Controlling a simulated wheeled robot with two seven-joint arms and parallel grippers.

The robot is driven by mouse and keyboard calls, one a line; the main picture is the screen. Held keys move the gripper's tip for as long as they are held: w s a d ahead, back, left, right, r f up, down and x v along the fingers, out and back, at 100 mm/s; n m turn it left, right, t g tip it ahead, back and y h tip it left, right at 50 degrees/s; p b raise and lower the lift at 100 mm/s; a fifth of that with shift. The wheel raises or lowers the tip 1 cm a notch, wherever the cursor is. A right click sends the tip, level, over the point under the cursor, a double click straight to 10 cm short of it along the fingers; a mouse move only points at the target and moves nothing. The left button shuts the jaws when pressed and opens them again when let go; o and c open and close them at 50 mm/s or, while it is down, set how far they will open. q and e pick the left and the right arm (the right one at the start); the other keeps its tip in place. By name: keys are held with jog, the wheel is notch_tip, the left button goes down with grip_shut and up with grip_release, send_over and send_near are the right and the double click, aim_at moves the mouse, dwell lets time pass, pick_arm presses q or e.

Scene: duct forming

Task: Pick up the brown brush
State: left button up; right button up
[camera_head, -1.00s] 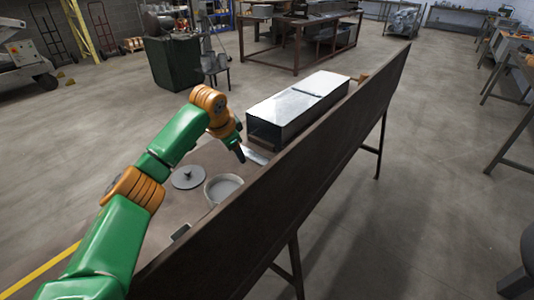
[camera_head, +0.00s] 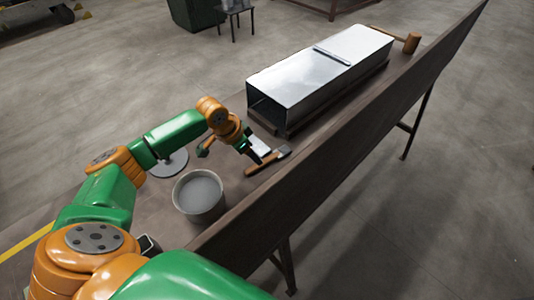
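The brown brush (camera_head: 264,163) lies on the brown table, its handle toward the lower left and its darker end toward the upper right. My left gripper (camera_head: 253,156) is just left of and above the brush in the head view, its dark fingers pointing down close to the handle. The fingers are small and dark, so I cannot tell whether they are open or touch the brush. My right gripper is not in view.
A grey round container (camera_head: 199,196) stands left of the brush. A long sheet-metal duct (camera_head: 318,72) lies behind. A pale flat piece (camera_head: 260,144) lies beside the gripper. A mallet (camera_head: 411,42) lies at the far end. A tall brown board (camera_head: 340,150) edges the table's right side.

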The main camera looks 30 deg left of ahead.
aim_at(268, 161)
pick_arm(q)
jog(key=f, duration=0.1)
jog(key=d+f, duration=0.2)
jog(key=f, duration=0.1)
jog(key=shift+w, duration=0.4)
jog(key=shift+w+a+f, duration=0.1)
jog(key=shift+w+f, duration=0.2)
jog(key=shift+f, duration=0.05)
jog(key=shift+s+r, duration=0.1)
grip_shut()
